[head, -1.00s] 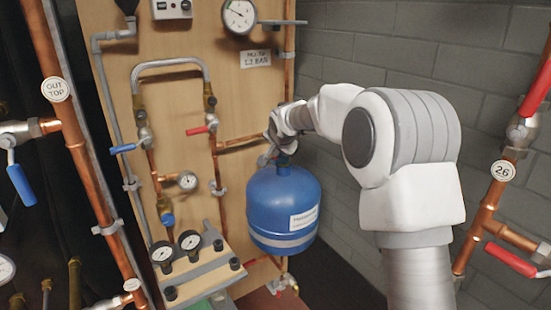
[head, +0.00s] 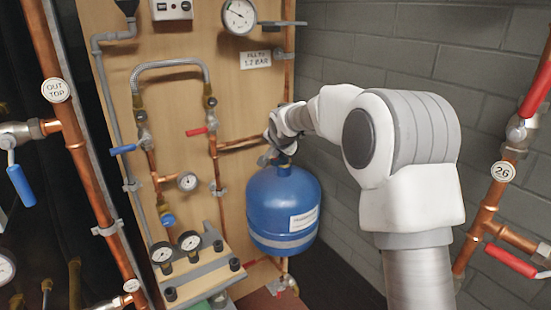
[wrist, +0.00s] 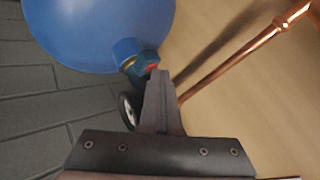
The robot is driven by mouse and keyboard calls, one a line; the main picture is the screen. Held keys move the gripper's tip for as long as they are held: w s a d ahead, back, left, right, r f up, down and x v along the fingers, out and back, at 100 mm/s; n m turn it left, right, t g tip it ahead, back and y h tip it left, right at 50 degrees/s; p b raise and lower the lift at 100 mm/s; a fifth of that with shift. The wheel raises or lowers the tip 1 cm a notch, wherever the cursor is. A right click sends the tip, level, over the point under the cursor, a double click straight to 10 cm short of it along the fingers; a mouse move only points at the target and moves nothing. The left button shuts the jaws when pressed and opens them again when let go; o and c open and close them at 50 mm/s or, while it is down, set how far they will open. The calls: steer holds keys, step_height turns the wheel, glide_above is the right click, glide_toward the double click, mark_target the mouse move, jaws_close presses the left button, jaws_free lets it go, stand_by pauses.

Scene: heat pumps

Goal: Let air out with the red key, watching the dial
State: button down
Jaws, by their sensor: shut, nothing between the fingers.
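My gripper (wrist: 160,78) is shut, its fingertips beside a dark blue cap (wrist: 130,56) on the end of the blue vessel (wrist: 95,25). A small red piece (wrist: 152,69) shows right at the fingertips, mostly hidden; it may be the red key, and I cannot tell whether the fingers touch it. In the head view my gripper (head: 268,158) is small, just above the top of the blue vessel (head: 283,215). The large round dial (head: 240,17) is on the board above; its needle leans to the upper left, and the numbers are too small to read.
A sign reading "FILL TO 1.2 BAR" (head: 255,60) is below the dial. A copper pipe (wrist: 235,60) runs close to the right of my fingers. A round black-rimmed part (wrist: 130,110) is partly behind them. A grey block wall (head: 400,55) is behind my arm.

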stand_by(0.8)
steer(key=shift+r+p, duration=0.55)
steer(key=shift+r, duration=0.25)
step_height(320, 180, up, 5)
steer(key=p, duration=0.3)
steer(key=shift+r, duration=0.1)
stand_by(1.2)
